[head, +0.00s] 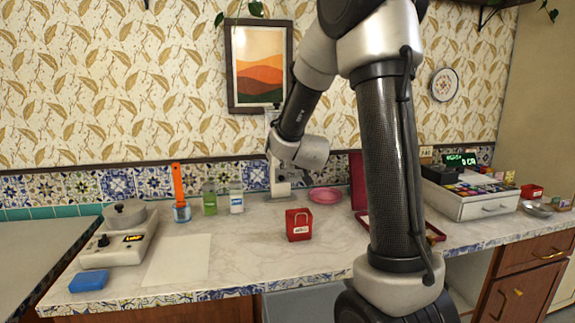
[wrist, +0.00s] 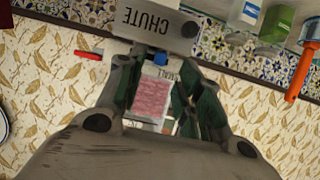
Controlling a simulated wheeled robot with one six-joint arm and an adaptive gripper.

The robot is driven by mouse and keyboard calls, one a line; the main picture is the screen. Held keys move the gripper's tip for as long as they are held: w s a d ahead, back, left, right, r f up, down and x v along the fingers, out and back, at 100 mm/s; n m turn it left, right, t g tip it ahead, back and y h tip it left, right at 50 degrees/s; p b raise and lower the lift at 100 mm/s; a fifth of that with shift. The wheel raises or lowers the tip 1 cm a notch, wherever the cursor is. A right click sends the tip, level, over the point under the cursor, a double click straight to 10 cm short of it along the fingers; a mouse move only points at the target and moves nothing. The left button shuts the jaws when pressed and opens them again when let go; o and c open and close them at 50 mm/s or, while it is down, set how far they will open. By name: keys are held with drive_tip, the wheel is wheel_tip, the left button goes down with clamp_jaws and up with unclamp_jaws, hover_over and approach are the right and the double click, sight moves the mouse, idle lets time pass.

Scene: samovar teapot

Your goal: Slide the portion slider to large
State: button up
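A pale dispenser (head: 281,178) stands against the tiled wall behind the counter, partly hidden by my gripper (head: 294,168). In the wrist view the scene is upside down; the dispenser's grey part marked CHUTE (wrist: 160,20) is at the top. Below it are a small blue piece (wrist: 160,57), which may be the slider knob, and a pink speckled panel (wrist: 152,97). Small lettering beside the panel is too small to read surely. My gripper (wrist: 155,72) has its fingers apart on either side of the blue piece and panel; contact cannot be told.
A red box (head: 298,225) stands on the counter in front of the dispenser, with a pink dish (head: 325,196) to the right. Green (head: 209,198) and white (head: 236,198) bottles stand to the left, near a jar with an orange utensil (head: 179,190). A scale (head: 121,240) is farther left.

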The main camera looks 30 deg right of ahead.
drive_tip(key=x, duration=0.3)
drive_tip(key=shift+w+f, duration=0.15)
drive_tip(key=shift+w, duration=0.1)
drive_tip(key=shift+c, duration=0.4)
clamp_jaws()
drive_tip(key=shift+d, duration=0.1)
